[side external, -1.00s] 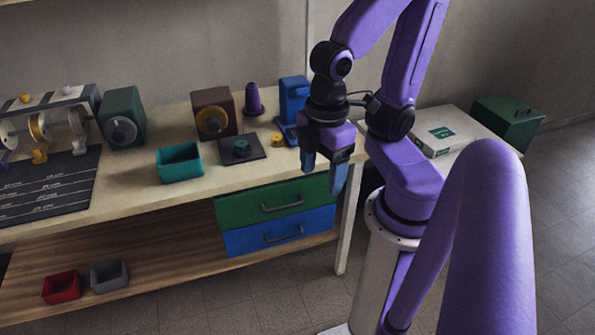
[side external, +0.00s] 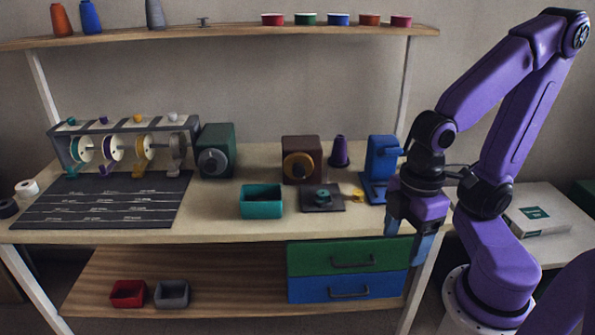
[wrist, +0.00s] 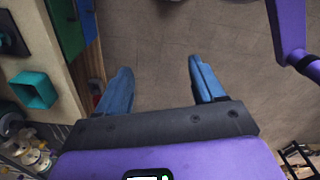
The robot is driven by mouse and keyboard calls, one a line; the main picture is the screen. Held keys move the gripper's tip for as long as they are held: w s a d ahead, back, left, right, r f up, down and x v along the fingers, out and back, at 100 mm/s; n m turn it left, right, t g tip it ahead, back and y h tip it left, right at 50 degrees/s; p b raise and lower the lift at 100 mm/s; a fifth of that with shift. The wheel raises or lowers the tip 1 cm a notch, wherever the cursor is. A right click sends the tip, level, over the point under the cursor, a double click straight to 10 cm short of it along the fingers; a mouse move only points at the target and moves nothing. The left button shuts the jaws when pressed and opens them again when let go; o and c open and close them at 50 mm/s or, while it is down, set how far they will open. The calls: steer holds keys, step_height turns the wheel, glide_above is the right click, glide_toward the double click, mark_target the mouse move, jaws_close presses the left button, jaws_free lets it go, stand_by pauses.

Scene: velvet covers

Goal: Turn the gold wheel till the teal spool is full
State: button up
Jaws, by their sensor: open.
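A gold wheel (side external: 299,166) is on the front of a brown box (side external: 316,150) on the workbench. A small teal spool-like piece (side external: 322,196) stands on a dark square plate in front of it. A teal-rimmed spool (side external: 82,149) also hangs in the rack at the left; how full it is cannot be told. My gripper (side external: 408,240) is open and empty, pointing down at the bench's front right, well to the right of the wheel. In the wrist view its blue fingers (wrist: 160,68) are apart over bare floor. The wheel is not identifiable in that view.
A teal bin (side external: 261,202) sits left of the plate and also shows in the wrist view (wrist: 34,90). A blue stand (side external: 381,165) is between the brown box and my gripper. A green box with a grey wheel (side external: 216,150) stands left. Drawers (side external: 345,257) hang below.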

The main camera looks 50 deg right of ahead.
mark_target(299, 173)
steer(key=shift+o, duration=0.4)
steer(key=w+d+f+n+t+h, duration=0.25)
steer(key=w+d+h, duration=0.2)
steer(key=w, duration=0.35)
steer(key=w+d+f+n+t+h, duration=0.1)
steer(key=w+d+f+n+h, duration=0.25)
steer(key=w, duration=0.55)
steer(key=w+d+f+n+t+h, duration=0.1)
steer(key=w+d+n+h, duration=0.25)
steer(key=w+h, duration=0.35)
steer(key=w+f+n+t, duration=0.2)
steer(key=w+f+n, duration=0.1)
steer(key=w+d+f+n+t+y, duration=0.1)
steer(key=w+f+n+t, duration=0.2)
steer(key=f+n, duration=0.1)
steer(key=w+f+n+t, duration=0.3)
steer(key=w+f+n, duration=0.1)
steer(key=shift+w+d+f+y, duration=0.15)
steer(key=shift+d+y, duration=0.1)
steer(key=shift+y, duration=0.15)
steer(key=shift+n, duration=0.25)
steer(key=x, duration=1.7)
